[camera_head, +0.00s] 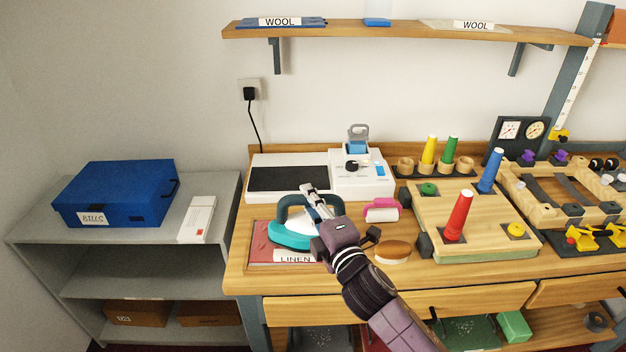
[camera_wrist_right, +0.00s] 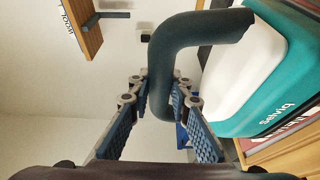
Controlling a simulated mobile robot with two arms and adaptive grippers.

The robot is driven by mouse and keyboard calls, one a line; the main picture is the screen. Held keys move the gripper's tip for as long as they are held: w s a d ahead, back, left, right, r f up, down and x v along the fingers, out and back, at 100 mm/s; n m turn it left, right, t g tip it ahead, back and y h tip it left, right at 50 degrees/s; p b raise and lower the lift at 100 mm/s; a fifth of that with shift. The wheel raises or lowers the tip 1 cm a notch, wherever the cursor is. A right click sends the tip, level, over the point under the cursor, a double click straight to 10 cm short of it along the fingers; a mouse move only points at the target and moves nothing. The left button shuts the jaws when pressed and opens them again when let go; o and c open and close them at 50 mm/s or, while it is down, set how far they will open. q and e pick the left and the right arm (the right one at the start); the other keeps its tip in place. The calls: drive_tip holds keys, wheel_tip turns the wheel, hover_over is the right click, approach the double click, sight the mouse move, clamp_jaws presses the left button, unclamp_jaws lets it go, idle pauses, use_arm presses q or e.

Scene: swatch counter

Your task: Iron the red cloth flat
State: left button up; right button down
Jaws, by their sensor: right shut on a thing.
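The red cloth (camera_head: 259,243) lies at the left front of the counter, with a white LINEN label (camera_head: 293,257) at its front edge. The teal and white iron (camera_head: 288,237) is over the cloth and hides much of it. I cannot tell whether its sole touches the cloth. My right gripper (camera_head: 318,208) is at the iron's dark handle. In the right wrist view its fingers (camera_wrist_right: 157,90) are on both sides of the handle (camera_wrist_right: 200,38), shut on it, with the iron's body (camera_wrist_right: 245,85) to the right. My left gripper is not in view.
A white device with a dark plate (camera_head: 288,178) stands behind the iron. A pink-handled tool (camera_head: 382,212) and a brown brush (camera_head: 392,251) lie to the right. A wooden peg board (camera_head: 470,195) fills the middle. A grey shelf with a blue box (camera_head: 115,192) stands left.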

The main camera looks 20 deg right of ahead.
drive_tip(key=w+d+r, duration=0.2)
drive_tip(key=w, duration=0.3)
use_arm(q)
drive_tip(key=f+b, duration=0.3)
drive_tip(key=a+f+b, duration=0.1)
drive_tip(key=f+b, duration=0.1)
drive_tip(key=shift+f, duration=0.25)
use_arm(e)
drive_tip(key=shift+h, duration=0.3)
drive_tip(key=f, duration=0.4)
drive_tip(key=shift+d+f, duration=0.2)
drive_tip(key=shift+f, duration=0.15)
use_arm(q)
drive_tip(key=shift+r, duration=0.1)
use_arm(e)
drive_tip(key=shift+w, duration=0.1)
